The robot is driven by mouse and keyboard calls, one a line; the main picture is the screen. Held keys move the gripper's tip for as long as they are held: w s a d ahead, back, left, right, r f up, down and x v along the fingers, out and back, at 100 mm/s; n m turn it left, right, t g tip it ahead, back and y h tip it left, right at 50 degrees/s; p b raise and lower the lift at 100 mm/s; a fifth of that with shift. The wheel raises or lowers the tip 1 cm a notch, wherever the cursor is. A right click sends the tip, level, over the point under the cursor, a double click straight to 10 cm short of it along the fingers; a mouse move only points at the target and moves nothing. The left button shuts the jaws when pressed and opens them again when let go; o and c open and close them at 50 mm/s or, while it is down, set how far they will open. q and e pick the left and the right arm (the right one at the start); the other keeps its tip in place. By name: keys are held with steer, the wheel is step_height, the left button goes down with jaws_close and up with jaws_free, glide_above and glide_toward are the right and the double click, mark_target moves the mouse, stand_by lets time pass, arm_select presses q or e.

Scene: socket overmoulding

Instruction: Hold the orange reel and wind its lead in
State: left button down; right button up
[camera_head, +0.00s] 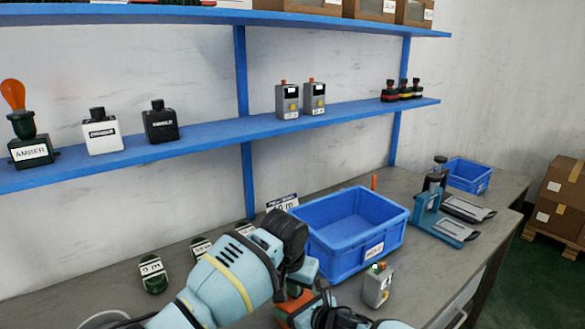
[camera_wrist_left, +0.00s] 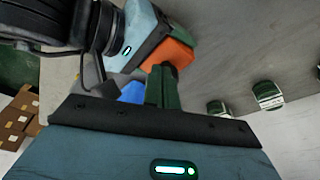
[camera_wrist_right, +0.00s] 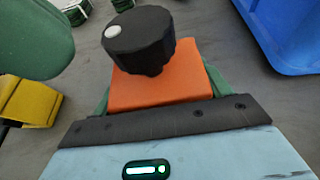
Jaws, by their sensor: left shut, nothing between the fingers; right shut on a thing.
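The orange reel (camera_wrist_right: 160,76) is an orange block with a black knob (camera_wrist_right: 139,40) on top, and the knob has a pale dot. My right gripper (camera_wrist_right: 158,88) is shut on it, with green fingers along its two sides. The reel shows partly in the head view (camera_head: 293,304), largely hidden by my left arm. In the left wrist view the reel (camera_wrist_left: 168,54) is just beyond my left gripper (camera_wrist_left: 162,72), whose green fingers are shut and empty. I cannot tell whether they touch the reel. I cannot make out the lead.
A blue bin (camera_head: 345,262) stands behind the reel, with a small grey box (camera_head: 377,285) in front of it. A blue fixture (camera_head: 437,222) is to the right. Green-based labelled items (camera_head: 152,274) lie at left. Blue shelf (camera_head: 210,139) overhead. A yellow part (camera_wrist_right: 28,102) shows in the right wrist view.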

arm_select(q)
steer(key=shift+f, duration=1.1)
steer(key=shift+w, duration=0.3)
steer(key=shift+w+a, duration=0.1)
steer(key=shift+a, duration=0.1)
steer(key=shift+w+a, duration=0.25)
steer(key=shift+a, duration=0.5)
steer(key=shift+w+a+r, duration=0.15)
steer(key=shift+w+a, duration=0.2)
stand_by(0.4)
steer(key=shift+s+a, duration=0.1)
steer(key=shift+s+a, duration=0.15)
steer(key=shift+s, duration=0.1)
